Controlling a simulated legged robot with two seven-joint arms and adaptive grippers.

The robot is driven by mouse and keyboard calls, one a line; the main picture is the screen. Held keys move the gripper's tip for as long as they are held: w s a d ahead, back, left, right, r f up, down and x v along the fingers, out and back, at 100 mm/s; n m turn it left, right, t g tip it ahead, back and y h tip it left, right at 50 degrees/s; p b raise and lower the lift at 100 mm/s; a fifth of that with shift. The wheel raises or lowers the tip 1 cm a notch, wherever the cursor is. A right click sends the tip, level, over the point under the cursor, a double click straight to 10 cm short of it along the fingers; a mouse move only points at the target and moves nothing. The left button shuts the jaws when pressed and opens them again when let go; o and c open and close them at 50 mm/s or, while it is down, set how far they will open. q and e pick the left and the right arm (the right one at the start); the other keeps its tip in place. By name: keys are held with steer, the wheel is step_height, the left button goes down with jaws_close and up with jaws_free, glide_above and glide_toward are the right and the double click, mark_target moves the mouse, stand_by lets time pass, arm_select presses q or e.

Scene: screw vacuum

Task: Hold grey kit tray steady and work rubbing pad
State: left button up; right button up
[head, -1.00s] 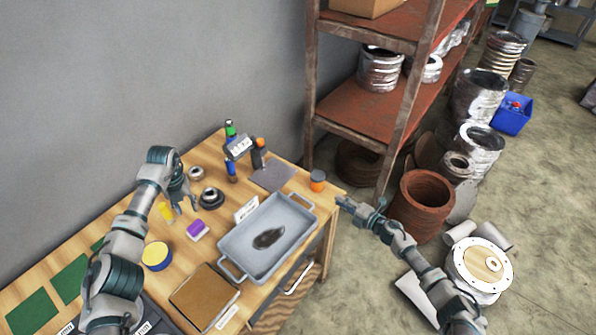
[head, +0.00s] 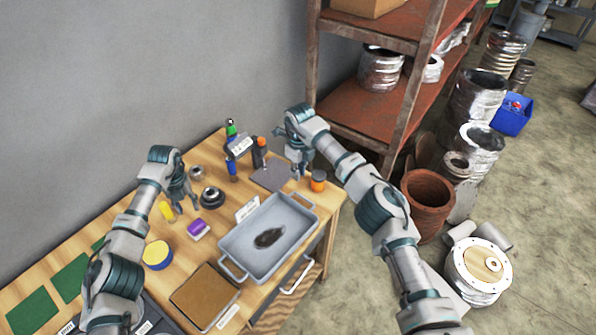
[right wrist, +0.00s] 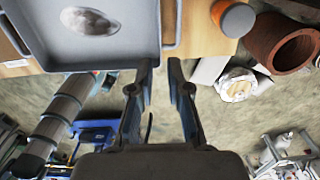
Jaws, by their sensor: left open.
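The grey kit tray (head: 230,239) stands on the bench with a dark oval patch (head: 269,237) on its floor. It also shows at the upper left of the right wrist view (right wrist: 140,57). A purple and white block (head: 199,228), which may be the rubbing pad, lies left of the tray. My left gripper (head: 184,212) is open and empty behind the purple block, near a yellow object. My right gripper (head: 299,172) is above the bench's back right, behind the tray. In the right wrist view its fingers (right wrist: 161,68) are apart with nothing between them.
Bottles (head: 231,140), a grey sheet (head: 272,176), a dark ring part (head: 212,197), a yellow-topped tin (head: 157,255) and a brown board (head: 204,296) share the bench. A rusty shelf (head: 365,110) rises behind.

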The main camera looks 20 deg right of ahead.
mark_target(298, 210)
step_height(298, 210, down, 17)
steer(key=shift+w+f, duration=0.15)
stand_by(0.4)
jaws_close()
